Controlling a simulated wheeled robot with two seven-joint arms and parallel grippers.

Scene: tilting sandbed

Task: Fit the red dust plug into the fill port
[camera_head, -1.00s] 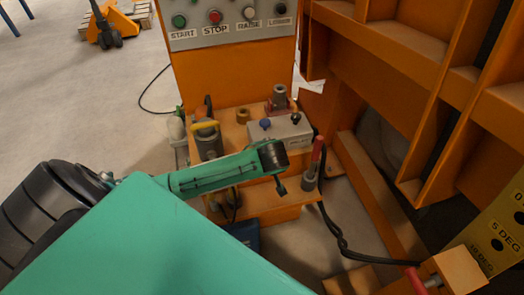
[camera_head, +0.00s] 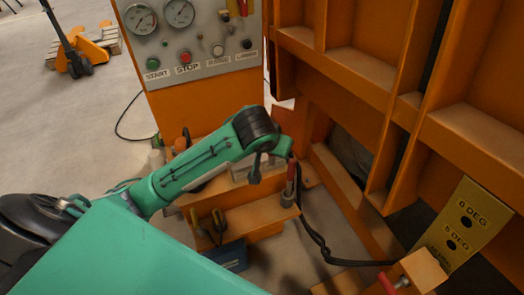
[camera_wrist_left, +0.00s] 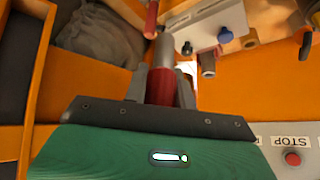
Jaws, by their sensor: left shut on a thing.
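In the left wrist view my left gripper (camera_wrist_left: 161,76) is shut, with its two grey fingers on either side of a red cylinder (camera_wrist_left: 160,88), which I take to be the red dust plug. A grey cylindrical part (camera_wrist_left: 165,51) shows just beyond the red one; I cannot tell whether it is joined to it. I cannot make out the fill port for certain. My right gripper is not in view.
The control panel (camera_head: 190,65) rises behind; ribbed orange framework (camera_head: 380,95) stands at the right.

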